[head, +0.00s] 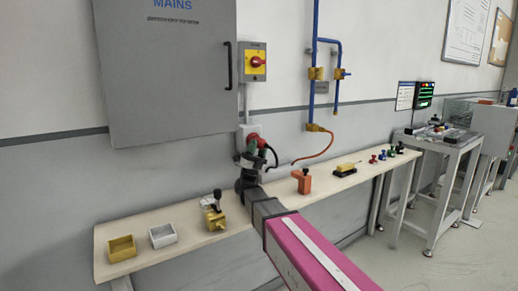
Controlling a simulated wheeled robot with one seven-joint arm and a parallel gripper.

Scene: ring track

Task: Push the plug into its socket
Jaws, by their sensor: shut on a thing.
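The socket (246,128) is a pale box on the wall at the lower end of a grey conduit, partly hidden behind my gripper. The plug (254,139) looks red, with a black cable looping down at its right. My gripper (252,149) is shut on the plug, right in front of the socket. Green shows beside the plug, and I cannot tell what it belongs to. The gripper and plug hide the mating face, so I cannot tell whether the plug is in the socket or how far.
A grey mains cabinet (168,70) hangs at the left, beside a red-and-yellow switch (256,62). Blue pipes (315,50) with an orange hose (320,154) run at the right. A narrow bench (190,243) below holds trays, a brass fitting (214,220) and an orange block (301,181).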

